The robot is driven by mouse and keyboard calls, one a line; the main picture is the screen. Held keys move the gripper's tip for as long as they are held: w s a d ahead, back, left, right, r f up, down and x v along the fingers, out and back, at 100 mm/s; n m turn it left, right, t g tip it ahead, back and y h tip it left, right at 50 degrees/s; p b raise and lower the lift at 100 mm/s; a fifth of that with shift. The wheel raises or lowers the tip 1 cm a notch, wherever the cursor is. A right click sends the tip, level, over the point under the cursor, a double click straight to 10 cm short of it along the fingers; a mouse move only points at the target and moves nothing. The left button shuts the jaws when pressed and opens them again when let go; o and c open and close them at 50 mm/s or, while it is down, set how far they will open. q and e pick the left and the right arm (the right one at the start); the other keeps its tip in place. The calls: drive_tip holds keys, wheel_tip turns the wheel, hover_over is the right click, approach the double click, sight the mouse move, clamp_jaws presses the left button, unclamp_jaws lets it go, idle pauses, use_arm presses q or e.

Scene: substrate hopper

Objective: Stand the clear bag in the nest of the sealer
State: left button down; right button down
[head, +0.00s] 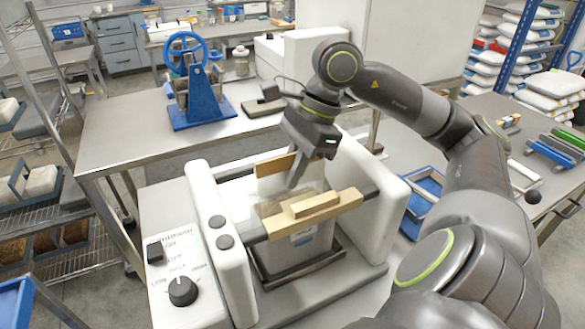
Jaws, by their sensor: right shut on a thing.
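The sealer (218,262) is a white bench machine with a knob and buttons at its left. Two wooden bars, a rear one (272,166) and a front one (315,213), cross it above a grey nest (275,262). My right gripper (296,182) points down between the bars and is shut on the clear bag (272,203). The bag's see-through upper part shows between the bars, with brownish tones. My left gripper is not in view.
A blue hand-wheel press (192,85) stands on the steel table (120,128) behind. A blue tray (424,200) lies right of the sealer. Shelves with trays stand at left, and stacked white sacks (497,65) at far right.

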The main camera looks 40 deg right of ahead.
drive_tip(key=shift+b, duration=0.3)
idle(0.5)
drive_tip(key=shift+f+b, duration=0.5)
drive_tip(key=shift+b, duration=0.15)
idle(0.5)
drive_tip(key=c, duration=1.4)
unclamp_jaws()
drive_tip(key=shift+s, duration=0.15)
